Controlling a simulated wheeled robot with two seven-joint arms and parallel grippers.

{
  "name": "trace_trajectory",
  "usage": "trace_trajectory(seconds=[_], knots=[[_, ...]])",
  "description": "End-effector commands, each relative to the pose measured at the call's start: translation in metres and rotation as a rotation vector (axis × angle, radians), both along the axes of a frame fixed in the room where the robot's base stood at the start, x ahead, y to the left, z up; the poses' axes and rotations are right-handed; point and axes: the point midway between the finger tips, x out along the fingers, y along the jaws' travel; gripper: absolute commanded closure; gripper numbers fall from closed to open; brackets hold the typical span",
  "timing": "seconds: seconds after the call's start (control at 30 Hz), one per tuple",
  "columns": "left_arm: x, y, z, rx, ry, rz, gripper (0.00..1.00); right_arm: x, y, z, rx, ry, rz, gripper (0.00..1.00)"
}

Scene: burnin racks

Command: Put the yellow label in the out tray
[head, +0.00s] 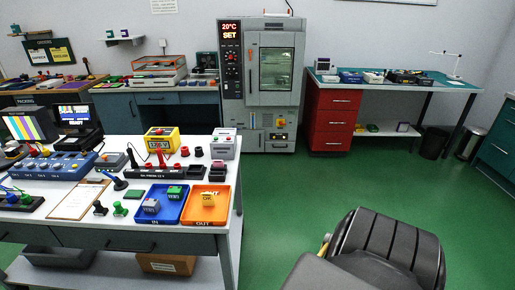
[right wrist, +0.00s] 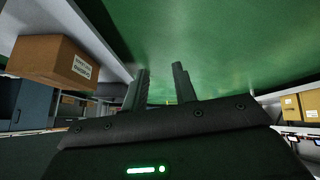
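The orange out tray (head: 203,222), marked OUT, lies on the white workbench at its front right corner. The blue tray (head: 163,219), marked IN, lies just left, holding a grey-blue block (head: 151,206) and a green-topped block (head: 175,192). My right gripper (right wrist: 158,82) shows two fingers apart with nothing between them, over green floor and away from the trays. My left gripper is not in view.
The white workbench (head: 235,205) also bears a clipboard (head: 80,200), a yellow meter box (head: 161,140) and several plugs. A cardboard box (head: 166,263) sits on its lower shelf. A grey oven cabinet (head: 232,105) stands behind.

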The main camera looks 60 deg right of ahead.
Motion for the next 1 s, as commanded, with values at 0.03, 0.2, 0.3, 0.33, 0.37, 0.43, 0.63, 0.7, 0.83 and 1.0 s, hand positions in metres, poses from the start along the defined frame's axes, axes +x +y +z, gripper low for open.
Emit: trace_trajectory(seconds=[0.03,0.2,0.3,0.33,0.37,0.43,0.63,0.7,0.83,1.0], knots=[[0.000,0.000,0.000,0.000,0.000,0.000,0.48,-0.050,-0.014,-0.031,-0.007,0.104,-0.092,0.72],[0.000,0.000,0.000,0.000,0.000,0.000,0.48,-0.192,-0.053,-0.090,-0.054,0.365,-0.350,0.72],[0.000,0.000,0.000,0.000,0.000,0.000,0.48,-0.256,-0.065,-0.104,-0.081,0.467,-0.450,0.72],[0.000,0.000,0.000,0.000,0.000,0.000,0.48,-0.270,-0.068,-0.107,-0.088,0.490,-0.472,0.72],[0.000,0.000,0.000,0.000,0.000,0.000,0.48,-0.284,-0.071,-0.108,-0.096,0.511,-0.494,0.72],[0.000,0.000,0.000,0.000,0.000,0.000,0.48,-0.306,-0.075,-0.111,-0.107,0.545,-0.527,0.72],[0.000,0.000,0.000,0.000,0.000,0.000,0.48,-0.325,-0.078,-0.113,-0.117,0.574,-0.558,0.72],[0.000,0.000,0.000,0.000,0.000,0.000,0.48,-0.325,-0.078,-0.113,-0.117,0.573,-0.557,0.72],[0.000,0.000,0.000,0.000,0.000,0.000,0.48,-0.325,-0.078,-0.113,-0.117,0.573,-0.555,0.72],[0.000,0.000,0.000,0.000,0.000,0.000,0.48,-0.324,-0.077,-0.113,-0.118,0.572,-0.554,0.72]])
